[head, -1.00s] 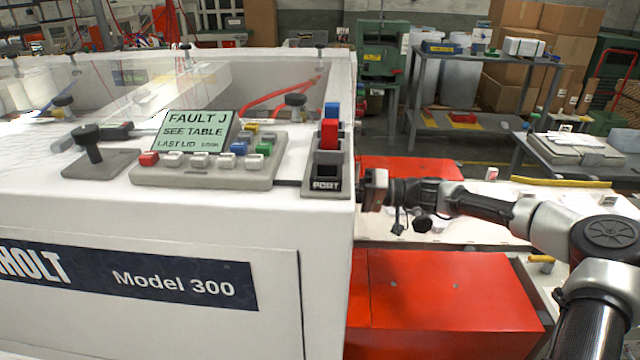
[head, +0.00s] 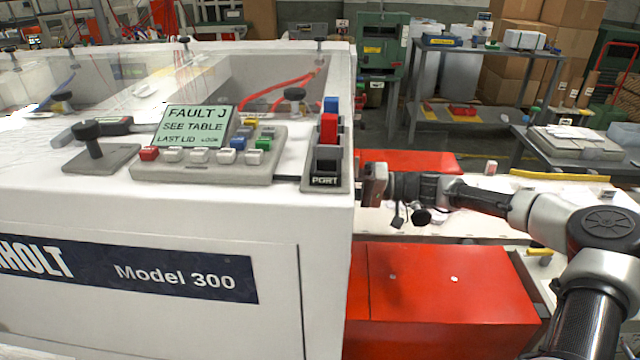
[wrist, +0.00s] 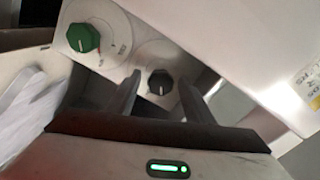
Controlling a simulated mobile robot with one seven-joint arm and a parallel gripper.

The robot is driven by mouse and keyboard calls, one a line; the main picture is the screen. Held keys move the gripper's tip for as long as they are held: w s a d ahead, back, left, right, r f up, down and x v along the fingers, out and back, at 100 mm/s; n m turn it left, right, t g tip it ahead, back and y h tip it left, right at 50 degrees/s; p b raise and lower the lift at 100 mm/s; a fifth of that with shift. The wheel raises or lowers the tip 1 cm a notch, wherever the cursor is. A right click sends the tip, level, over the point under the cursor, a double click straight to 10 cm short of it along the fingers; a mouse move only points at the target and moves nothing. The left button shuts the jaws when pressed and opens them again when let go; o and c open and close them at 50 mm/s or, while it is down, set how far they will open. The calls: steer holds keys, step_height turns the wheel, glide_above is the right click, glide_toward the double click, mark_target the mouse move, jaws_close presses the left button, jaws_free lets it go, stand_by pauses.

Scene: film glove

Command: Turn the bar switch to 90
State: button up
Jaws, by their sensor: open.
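A black round knob with a white bar mark (wrist: 160,84) sits on a pale round plate on the machine's side panel in the wrist view; it looks like the bar switch. Its bar points roughly upright in the picture. My gripper (head: 374,185) is at the machine's right side in the head view, and the knob is hidden there. In the wrist view my gripper (wrist: 161,92) is open, with one finger on each side of the knob. I cannot tell whether the fingertips reach past its face or touch it. The markings around it are not readable.
The white machine (head: 130,215) has a display (head: 196,127) reading "FAULT J". A red box (head: 440,295) stands below my arm.

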steer(key=d+p, duration=0.1)
steer(key=d, duration=1.6)
steer(key=shift+s+d, duration=0.2)
steer(key=shift+s, duration=0.1)
steer(key=a+m+p, duration=0.3)
steer(key=a+m, duration=0.4)
steer(key=a, duration=0.2)
steer(key=a+m+p, duration=0.3)
steer(key=a+m, duration=0.5)
steer(key=a, duration=0.1)
steer(key=shift+w+p, duration=0.15)
steer(key=shift+p, duration=0.15)
steer(key=c, duration=1)
steer(key=shift+c, duration=0.2)
